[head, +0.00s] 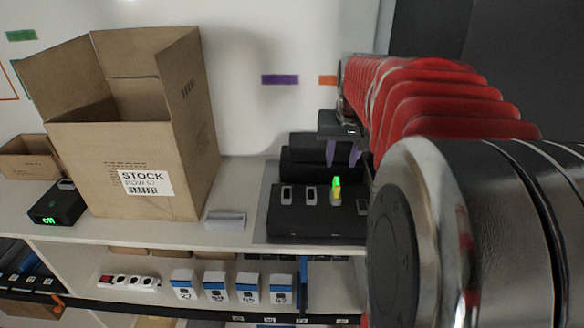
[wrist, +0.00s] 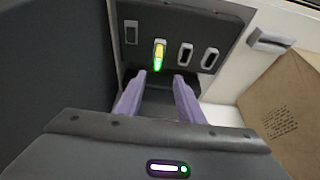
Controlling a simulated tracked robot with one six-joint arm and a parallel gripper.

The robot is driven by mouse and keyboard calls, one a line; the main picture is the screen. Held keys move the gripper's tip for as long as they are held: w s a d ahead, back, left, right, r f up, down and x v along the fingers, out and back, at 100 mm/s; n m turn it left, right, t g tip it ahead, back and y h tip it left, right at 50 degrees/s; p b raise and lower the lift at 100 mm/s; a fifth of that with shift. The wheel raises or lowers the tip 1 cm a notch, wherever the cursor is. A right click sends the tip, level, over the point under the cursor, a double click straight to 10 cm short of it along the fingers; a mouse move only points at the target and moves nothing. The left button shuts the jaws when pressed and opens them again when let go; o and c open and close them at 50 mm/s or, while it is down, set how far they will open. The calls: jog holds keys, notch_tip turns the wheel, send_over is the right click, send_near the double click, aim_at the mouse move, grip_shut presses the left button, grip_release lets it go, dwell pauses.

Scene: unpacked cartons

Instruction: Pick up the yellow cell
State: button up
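The yellow cell (head: 337,192) stands upright in a slot of the dark charger block (head: 300,225), with a glowing green end. In the wrist view the yellow cell (wrist: 159,50) shows its green glow at the end towards my gripper. My gripper (wrist: 160,80) is open, its two purple fingers apart with nothing between them. The cell lies just beyond the fingertips, in line with the left part of the gap. In the head view my gripper (head: 342,155) hangs above and behind the block, partly hidden by my arm. Other slots in the block look empty.
A large open carton (head: 150,150) marked STOCK stands left of the block on the shelf (head: 180,232). A small grey item (head: 226,219) lies between them. A black box with a green display (head: 58,205) stands at the far left. The wall is behind.

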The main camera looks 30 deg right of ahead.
aim_at(337, 182)
jog(key=x, duration=0.7)
jog(key=shift+w+d+f, duration=0.1)
jog(key=shift+f, duration=0.15)
jog(key=shift+w+d+f, duration=0.15)
jog(key=shift+w+f, duration=0.05)
jog(key=shift+f, duration=0.3)
jog(key=shift+d+x, duration=0.2)
jog(key=shift+x, duration=2.35)
grip_shut()
